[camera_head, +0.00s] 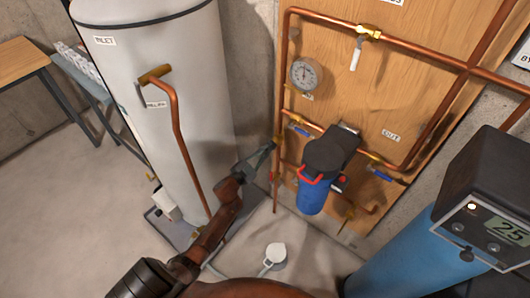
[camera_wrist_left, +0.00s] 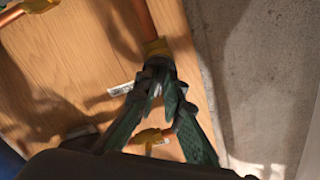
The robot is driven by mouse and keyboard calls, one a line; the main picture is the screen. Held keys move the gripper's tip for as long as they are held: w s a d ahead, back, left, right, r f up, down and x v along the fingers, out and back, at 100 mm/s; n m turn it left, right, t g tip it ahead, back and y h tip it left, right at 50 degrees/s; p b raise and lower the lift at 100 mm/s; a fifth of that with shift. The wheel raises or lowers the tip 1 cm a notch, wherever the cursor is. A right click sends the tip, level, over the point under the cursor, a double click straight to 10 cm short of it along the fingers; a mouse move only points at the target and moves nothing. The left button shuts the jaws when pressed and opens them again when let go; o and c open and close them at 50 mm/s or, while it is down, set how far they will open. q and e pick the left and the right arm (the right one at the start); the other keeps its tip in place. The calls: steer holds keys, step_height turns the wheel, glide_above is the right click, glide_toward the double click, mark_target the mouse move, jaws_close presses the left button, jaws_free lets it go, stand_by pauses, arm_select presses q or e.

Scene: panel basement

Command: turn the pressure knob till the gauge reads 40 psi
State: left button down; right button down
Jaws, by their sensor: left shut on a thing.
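The round pressure gauge (camera_head: 305,74) hangs on the wooden panel. Its needle points roughly upward, but its scale is too small to read. My left gripper (camera_head: 266,153) reaches the vertical copper pipe at the panel's left edge, by a brass fitting (camera_head: 277,142). In the left wrist view its green fingers (camera_wrist_left: 160,88) are closed on a small dark knob (camera_wrist_left: 158,68) just against the brass fitting (camera_wrist_left: 157,47). The fingers hide most of the knob, so its turn cannot be told. My right gripper is not in view.
A blue filter housing (camera_head: 314,194) and blue-handled valves are right of my gripper. A tall white tank (camera_head: 165,90) with a copper pipe stands left. A blue tank with a black control head (camera_head: 490,195) is at lower right. Floor at left is clear.

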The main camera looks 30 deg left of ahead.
arm_select(q)
steer(key=shift+m, duration=1.1)
steer(key=shift+b, duration=0.3)
steer(key=shift+m, duration=0.3)
steer(key=c, duration=2)
jaws_free()
steer(key=shift+c, duration=0.2)
steer(key=shift+s, duration=0.2)
steer(key=s+a, duration=0.1)
steer(key=s, duration=1)
steer(key=shift+s, duration=0.3)
